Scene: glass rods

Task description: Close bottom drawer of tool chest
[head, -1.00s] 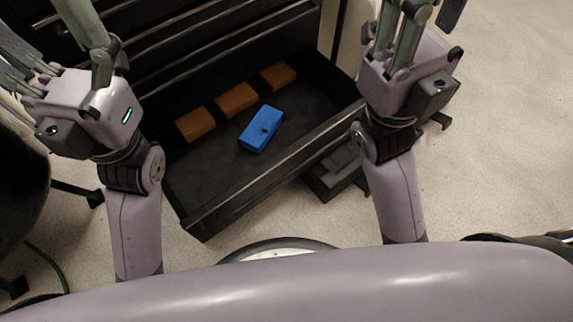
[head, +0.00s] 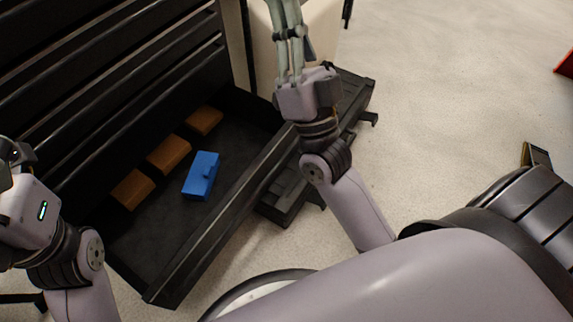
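The black tool chest (head: 95,60) stands at the upper left. Its bottom drawer (head: 215,228) is pulled out toward me, and the drawers above it look shut. A blue block (head: 201,176) and several orange-brown blocks (head: 168,154) lie inside the open drawer. My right gripper (head: 284,12) points away from me, above and beyond the drawer's right end; its tips are cut by the top edge. It shows nothing held, but its finger opening is unclear. My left arm is at the lower left edge, with its gripper fingers out of frame.
A black stepped item (head: 280,205) sits on the floor by the drawer's right end. A pale box-like thing (head: 305,40) stands behind my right gripper. The pale floor (head: 450,100) at right is mostly open. A dark object (head: 537,157) lies at far right.

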